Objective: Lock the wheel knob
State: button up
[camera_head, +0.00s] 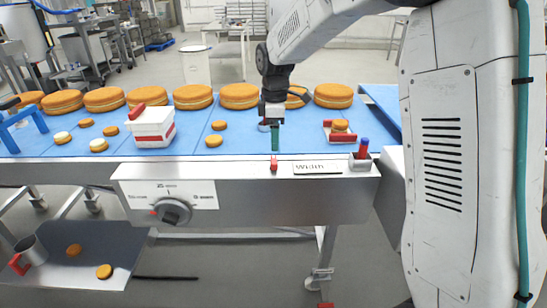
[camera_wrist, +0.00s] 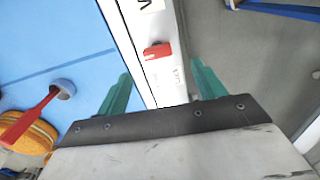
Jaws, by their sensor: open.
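A small red tab (camera_head: 274,164) sits at the top edge of the steel conveyor's front rail, left of a "Width" label (camera_head: 318,168). In the wrist view the red tab (camera_wrist: 157,50) lies on the pale rail top, with small lettering beside it. A round dark knob (camera_head: 175,212) with a red mark is on the rail's front panel. I cannot tell which of these is the wheel knob. My gripper (camera_head: 275,140) points down just above the red tab. In the wrist view its teal fingers (camera_wrist: 160,88) are apart, with the rail edge between them and nothing held.
A blue belt (camera_head: 60,160) carries large round cakes (camera_head: 240,96), small cakes, a white-and-red box (camera_head: 152,125) and a red tray (camera_head: 341,132).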

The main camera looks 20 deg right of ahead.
aim_at(274, 159)
jog(key=shift+w+f, duration=0.35)
jog(key=shift+f, duration=0.1)
notch_tip(274, 159, down, 8)
jog(key=shift+a+r, duration=0.1)
jog(key=shift+r, duration=0.15)
jog(key=c, duration=1)
